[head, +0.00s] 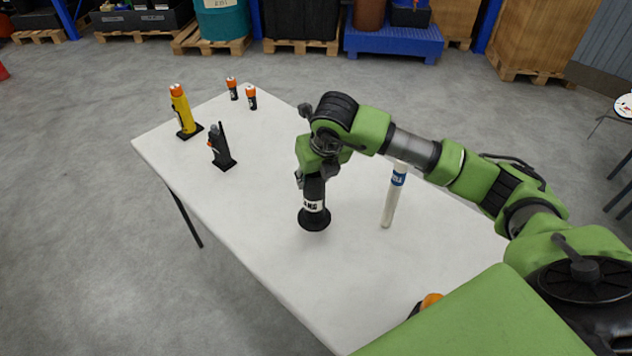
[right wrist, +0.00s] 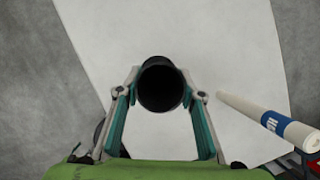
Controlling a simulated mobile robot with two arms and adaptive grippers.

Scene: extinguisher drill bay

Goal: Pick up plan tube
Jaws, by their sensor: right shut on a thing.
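The plan tube (head: 391,204), white with a blue label band, is on the table right of my right gripper (head: 314,178) in the head view. In the right wrist view, the tube (right wrist: 250,108) is right of the fingers and apart from them. My right gripper is shut on a black flared object (head: 314,220) with a white label band. The right wrist view shows the dark round end of this object (right wrist: 161,86) between the fingers. I cannot tell whether its wide base touches the table. My left gripper is not in view.
The white table (head: 265,220) also holds a yellow flashlight (head: 182,110), a black radio (head: 221,150) and two small orange-topped items (head: 251,98) at the far left. An orange object (head: 430,300) is partly hidden near my body. The table's middle left is clear.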

